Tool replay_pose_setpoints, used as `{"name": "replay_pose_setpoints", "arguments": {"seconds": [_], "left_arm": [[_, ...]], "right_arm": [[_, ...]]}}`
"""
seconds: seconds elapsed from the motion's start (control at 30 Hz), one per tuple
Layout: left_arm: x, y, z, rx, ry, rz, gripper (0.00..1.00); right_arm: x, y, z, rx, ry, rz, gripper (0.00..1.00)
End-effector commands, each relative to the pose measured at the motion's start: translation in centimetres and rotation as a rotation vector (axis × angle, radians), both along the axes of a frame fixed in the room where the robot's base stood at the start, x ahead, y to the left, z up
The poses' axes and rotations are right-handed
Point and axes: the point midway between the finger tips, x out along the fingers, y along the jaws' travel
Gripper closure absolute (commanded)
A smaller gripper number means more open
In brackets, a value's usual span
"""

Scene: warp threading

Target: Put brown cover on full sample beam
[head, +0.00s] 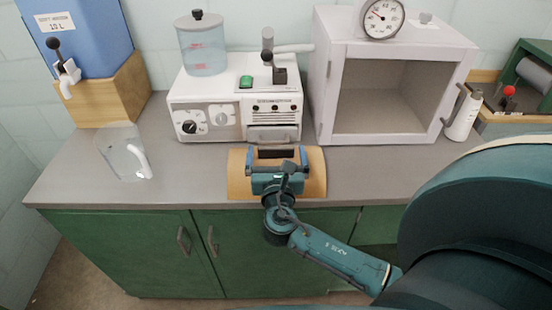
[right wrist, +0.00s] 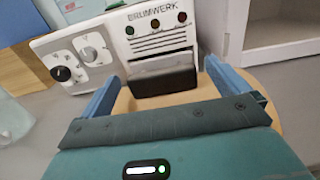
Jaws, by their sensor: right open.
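A tan-brown curved piece (head: 318,172), which looks like the brown cover, lies at the front edge of the counter. It has a black block like a handle (head: 276,153) at its far side. My right gripper (head: 275,157) is over it with its two blue fingers apart. In the right wrist view the black block (right wrist: 163,82) shows beyond and between the fingertips; I cannot tell whether they touch it. The tan piece (right wrist: 122,102) shows below it. I cannot make out a sample beam. My left gripper is not in view.
A white machine (head: 205,95) with knobs and a clear tank (head: 203,50) stands behind. An open white cabinet (head: 323,95) with a dial is to its right. A clear jug (head: 120,150) and blue dispenser (head: 85,40) are at left. The counter (head: 190,172) between is clear.

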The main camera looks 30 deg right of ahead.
Motion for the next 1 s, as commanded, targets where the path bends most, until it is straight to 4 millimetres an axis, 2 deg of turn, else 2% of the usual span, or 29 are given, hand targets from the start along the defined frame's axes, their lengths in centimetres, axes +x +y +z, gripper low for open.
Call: {"name": "replay_pose_setpoints", "arguments": {"seconds": [0.1,0.2,0.47,1.0], "left_arm": [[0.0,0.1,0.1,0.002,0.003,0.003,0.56],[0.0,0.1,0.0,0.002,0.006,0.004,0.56],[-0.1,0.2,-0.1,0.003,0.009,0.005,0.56],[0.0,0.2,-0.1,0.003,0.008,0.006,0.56]], "right_arm": [[1.6,-0.9,0.1,-0.002,-0.001,-0.001,0.00],[2.2,-1.3,0.0,-0.001,0.001,-0.001,0.00],[2.3,-1.4,-0.1,0.001,0.001,0.000,0.01],[2.3,-1.4,-0.1,0.001,0.001,0.000,0.45]]}}
